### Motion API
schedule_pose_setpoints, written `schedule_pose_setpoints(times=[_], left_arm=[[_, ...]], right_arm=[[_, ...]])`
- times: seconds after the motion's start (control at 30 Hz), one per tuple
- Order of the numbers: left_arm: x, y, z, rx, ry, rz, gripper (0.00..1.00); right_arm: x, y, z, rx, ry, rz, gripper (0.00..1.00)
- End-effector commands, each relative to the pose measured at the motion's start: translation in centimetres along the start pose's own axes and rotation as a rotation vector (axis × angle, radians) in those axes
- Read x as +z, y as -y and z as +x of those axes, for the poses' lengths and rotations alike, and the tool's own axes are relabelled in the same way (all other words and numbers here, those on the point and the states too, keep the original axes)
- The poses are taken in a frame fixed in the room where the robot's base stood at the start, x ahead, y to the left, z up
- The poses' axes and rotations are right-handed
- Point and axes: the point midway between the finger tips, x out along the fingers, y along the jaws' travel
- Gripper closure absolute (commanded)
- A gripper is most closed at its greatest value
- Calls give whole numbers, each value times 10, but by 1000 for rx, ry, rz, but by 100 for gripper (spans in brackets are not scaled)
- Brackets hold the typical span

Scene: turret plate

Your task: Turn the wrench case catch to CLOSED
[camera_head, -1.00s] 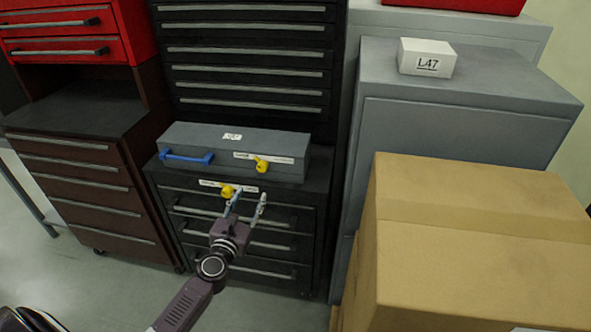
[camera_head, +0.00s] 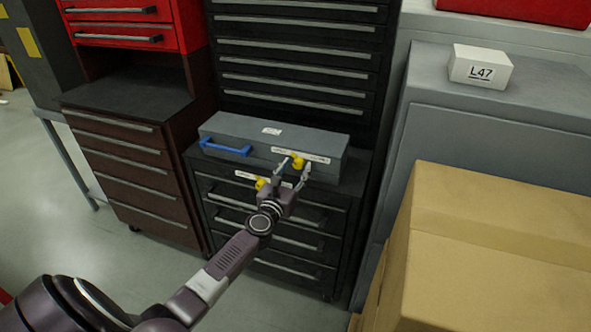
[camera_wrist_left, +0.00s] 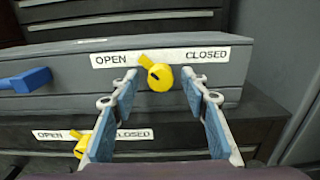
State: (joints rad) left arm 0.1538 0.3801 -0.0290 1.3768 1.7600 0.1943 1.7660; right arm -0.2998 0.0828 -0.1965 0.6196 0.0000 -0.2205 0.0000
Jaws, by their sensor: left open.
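A long grey case (camera_head: 240,130) with a blue handle (camera_head: 225,147) lies on the black drawer cabinet. Its yellow catch (camera_head: 297,161) is on the front, below a white strip reading OPEN at left and CLOSED at right. In the left wrist view the catch (camera_wrist_left: 160,78) has its pointer tilted up and left, towards OPEN. My left gripper (camera_head: 294,167) is open, its fingertips apart on either side of the catch. I cannot tell whether they touch it. My right gripper is out of view. The writing on the case's top label is too small to read.
A second yellow catch (camera_wrist_left: 82,146) with its own OPEN and CLOSED strip sits lower, on the black cabinet (camera_head: 230,200), also pointing towards OPEN. A cardboard box (camera_head: 490,240) and a grey cabinet (camera_head: 480,120) with a white L47 box (camera_head: 480,66) stand at right.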

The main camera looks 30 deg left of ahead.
Motion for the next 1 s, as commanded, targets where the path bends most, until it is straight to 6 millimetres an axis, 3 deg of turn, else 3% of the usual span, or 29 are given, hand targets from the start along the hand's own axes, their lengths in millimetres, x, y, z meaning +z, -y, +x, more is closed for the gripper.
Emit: schedule_pose_setpoints(times=[0.13,0.5,1.0], left_arm=[[0,0,0,0,0,0,61],[0,0,0,0,0,0,100],[0,0,-1,1,-2,145,100]], right_arm=[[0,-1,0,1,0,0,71],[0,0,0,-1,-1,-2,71],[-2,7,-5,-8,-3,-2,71]])
